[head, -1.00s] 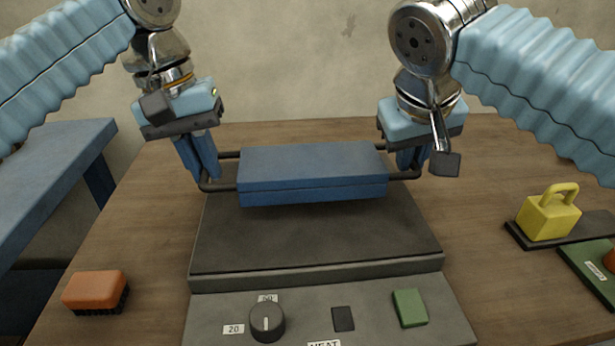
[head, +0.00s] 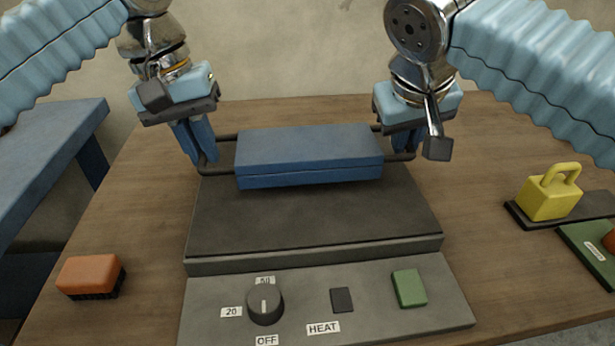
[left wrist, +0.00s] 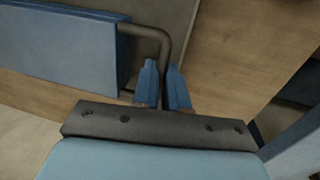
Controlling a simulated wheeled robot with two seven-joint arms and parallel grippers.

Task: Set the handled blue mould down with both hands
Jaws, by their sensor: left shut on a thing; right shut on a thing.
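The blue mould (head: 309,155) is a long block with a dark bar handle at each end. It is level over the back part of the dark heating plate (head: 315,220); I cannot tell for sure whether it touches the plate. My left gripper (head: 206,160) is shut on the mould's left handle. In the left wrist view, the fingers (left wrist: 163,85) close around the dark handle bar, and the mould's blue side (left wrist: 65,45) shows at the left. My right gripper (head: 405,148) is shut on the right handle, its fingertips partly hidden behind its own body.
The heater's front panel has a dial (head: 265,304), a dark switch (head: 341,300) and a green button (head: 409,288). An orange brush (head: 90,275) lies at the left. A yellow weight (head: 549,194) stands on a dark base at the right, near a green board (head: 590,250).

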